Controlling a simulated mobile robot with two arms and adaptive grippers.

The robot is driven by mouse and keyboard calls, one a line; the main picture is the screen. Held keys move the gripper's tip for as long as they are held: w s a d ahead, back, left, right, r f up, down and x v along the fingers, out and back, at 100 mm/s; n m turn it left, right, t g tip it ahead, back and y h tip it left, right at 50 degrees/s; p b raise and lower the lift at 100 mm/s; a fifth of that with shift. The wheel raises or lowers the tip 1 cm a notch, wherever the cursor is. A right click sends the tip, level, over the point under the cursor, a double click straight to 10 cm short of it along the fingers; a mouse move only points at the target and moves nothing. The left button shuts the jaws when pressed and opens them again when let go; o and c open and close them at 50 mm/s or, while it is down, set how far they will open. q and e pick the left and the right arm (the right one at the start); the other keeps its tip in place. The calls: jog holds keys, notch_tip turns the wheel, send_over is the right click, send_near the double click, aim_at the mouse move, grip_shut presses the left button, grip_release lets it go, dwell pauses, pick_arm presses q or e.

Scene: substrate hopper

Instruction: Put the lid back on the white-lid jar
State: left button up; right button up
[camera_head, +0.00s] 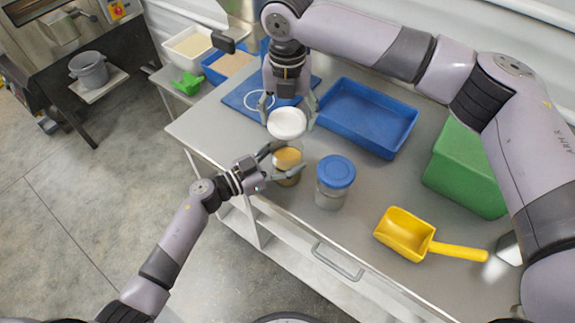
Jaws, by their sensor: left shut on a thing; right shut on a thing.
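The white lid (287,124) is held level between the fingers of my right gripper (289,116), which comes down from above and is shut on it. The jar (288,160) is clear with tan contents and stands at the table's near edge. My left gripper (284,164) reaches in from the left and is shut around the jar's side. In the picture the lid shows just above the jar's mouth, close to it. I cannot tell the exact gap between them.
A blue-lidded jar (334,183) stands just right of the held jar. A yellow scoop (404,235) lies further right. A blue tray (367,117), a blue mat (238,99) and a green box (464,172) are behind. A green scoop (186,84) is at the left.

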pick_arm(q)
jog(key=shift+c, duration=0.3)
pick_arm(e)
jog(key=shift+f, duration=2.5)
jog(key=shift+f, duration=0.9)
jog(key=shift+f, duration=0.5)
